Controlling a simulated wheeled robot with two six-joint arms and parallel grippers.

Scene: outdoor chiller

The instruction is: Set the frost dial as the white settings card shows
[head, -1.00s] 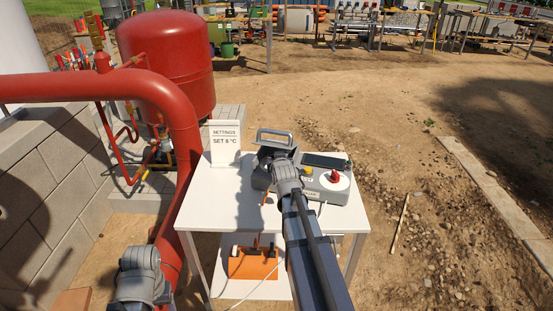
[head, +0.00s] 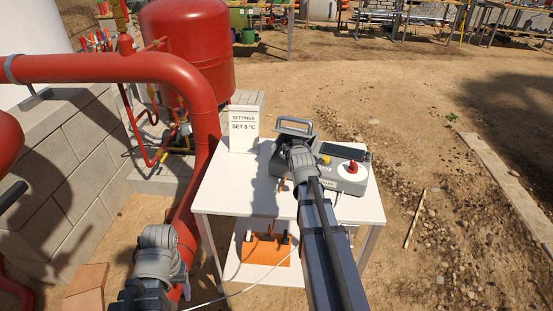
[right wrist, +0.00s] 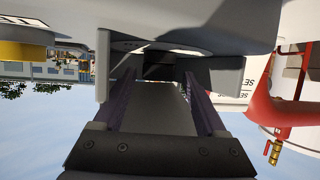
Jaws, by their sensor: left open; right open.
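The white settings card (head: 243,128) stands at the left back of the white table (head: 232,190) and reads "SET 8 °C". The grey control box (head: 350,186) sits to its right, with a dark display (head: 346,151), a yellow button (head: 324,160) and a red-knobbed dial (head: 351,168) on a white disc; its setting is too small to read. My right gripper (head: 293,137) is open at the box's left part, by a grey handle (head: 296,127); whether the handle lies between its fingers is unclear. My left gripper, at lower left, is open, its fingers hard to make out.
A thick red pipe (head: 207,110) runs down along the table's left side, before a red tank (head: 187,50). An orange item (head: 265,250) lies on the lower shelf. The right wrist view is upside down and shows the yellow button (right wrist: 22,52). Bare ground lies right.

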